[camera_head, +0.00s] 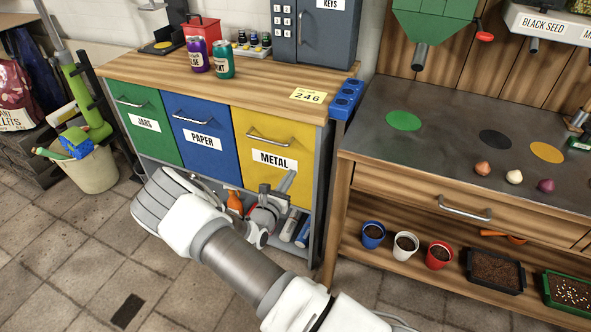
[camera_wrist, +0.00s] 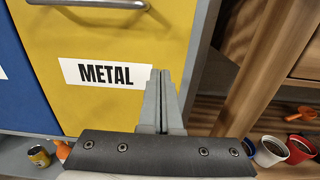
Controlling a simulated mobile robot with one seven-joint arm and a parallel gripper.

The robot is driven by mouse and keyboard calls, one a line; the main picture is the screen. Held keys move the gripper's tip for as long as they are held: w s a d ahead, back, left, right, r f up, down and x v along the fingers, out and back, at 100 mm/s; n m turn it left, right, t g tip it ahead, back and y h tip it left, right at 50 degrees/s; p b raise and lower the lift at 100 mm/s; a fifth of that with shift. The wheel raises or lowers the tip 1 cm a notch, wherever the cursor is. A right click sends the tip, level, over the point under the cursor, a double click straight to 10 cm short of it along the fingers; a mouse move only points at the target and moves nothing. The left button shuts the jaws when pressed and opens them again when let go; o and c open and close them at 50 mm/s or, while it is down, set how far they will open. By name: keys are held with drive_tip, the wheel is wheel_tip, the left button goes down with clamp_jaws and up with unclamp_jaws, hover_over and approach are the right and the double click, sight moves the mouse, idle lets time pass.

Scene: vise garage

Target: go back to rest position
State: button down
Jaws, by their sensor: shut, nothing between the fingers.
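My gripper (camera_head: 290,176) is in front of the lower part of the yellow METAL drawer (camera_head: 285,130), near its label. In the wrist view my gripper (camera_wrist: 160,73) has its two grey fingers together with nothing between them, just right of the METAL label (camera_wrist: 105,74). The drawer's handle (camera_wrist: 92,3) is above and to the left, apart from the fingers. The drawer looks closed, level with the blue PAPER drawer (camera_head: 208,148) and the green JARS drawer (camera_head: 143,122). I cannot tell whether the fingertips touch the drawer front.
A purple can (camera_head: 197,54) and a teal can (camera_head: 223,59) stand on the wooden top. A workbench (camera_head: 450,135) is to the right, with pots and trays on its low shelf. A beige bin (camera_head: 90,168) stands left. The tiled floor at lower left is clear.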

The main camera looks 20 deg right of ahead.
drive_tip(key=p+v, duration=0.1)
drive_tip(key=v, duration=0.7)
drive_tip(key=s+d+r+m+g+y, duration=0.1)
drive_tip(key=s+d+r+m+g, duration=0.5)
drive_tip(key=r+m, duration=0.4)
drive_tip(key=s+d+r+m+g+y, duration=0.1)
drive_tip(key=s+d+r+m+g, duration=0.3)
drive_tip(key=s+r+m+g, duration=0.45)
drive_tip(key=s+a+r+m+t+y, duration=0.3)
drive_tip(key=s+a+r+m+y, duration=0.15)
drive_tip(key=s+r, duration=0.25)
drive_tip(key=s+a+r+m+t+y, duration=0.3)
drive_tip(key=s+r+m+y, duration=0.25)
drive_tip(key=s+r, duration=0.25)
wheel_tip(320, 180, up, 13)
drive_tip(key=p, duration=1.4)
drive_tip(key=shift+w+r+h, duration=0.2)
drive_tip(key=shift+w+h, duration=0.05)
drive_tip(key=shift+h, duration=0.05)
drive_tip(key=shift+a, duration=0.1)
